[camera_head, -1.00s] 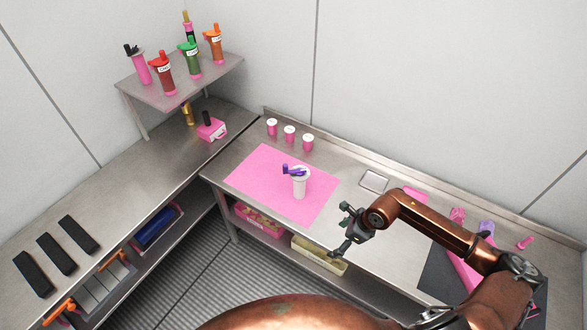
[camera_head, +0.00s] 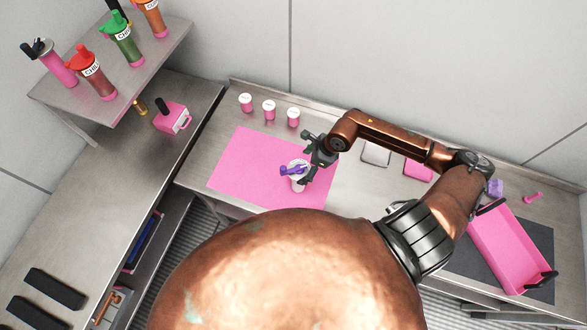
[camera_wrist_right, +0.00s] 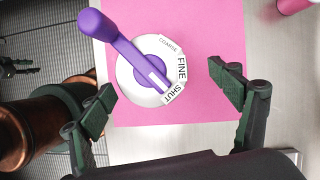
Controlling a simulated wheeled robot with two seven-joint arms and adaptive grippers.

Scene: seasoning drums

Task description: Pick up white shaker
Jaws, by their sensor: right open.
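The white shaker (camera_head: 298,184) stands on the pink mat (camera_head: 240,170) and has a purple handle on its lid. In the right wrist view its round white lid (camera_wrist_right: 150,70) shows from above, marked COARSE, FINE and SHUT, with the purple handle (camera_wrist_right: 124,45) pointing to the upper left. My right gripper (camera_head: 309,160) is open just beside the shaker. In the wrist view its two fingers (camera_wrist_right: 165,100) are spread wide, with the lid beyond and between them, nearer the left finger. I cannot see any contact. My left gripper is not in view.
Three small white-lidded pink jars (camera_head: 269,109) stand behind the mat. A shelf at the upper left (camera_head: 150,70) holds several coloured shakers. A pink tray (camera_head: 510,248) sits on a dark mat at the right. The counter between mat and wall is mostly clear.

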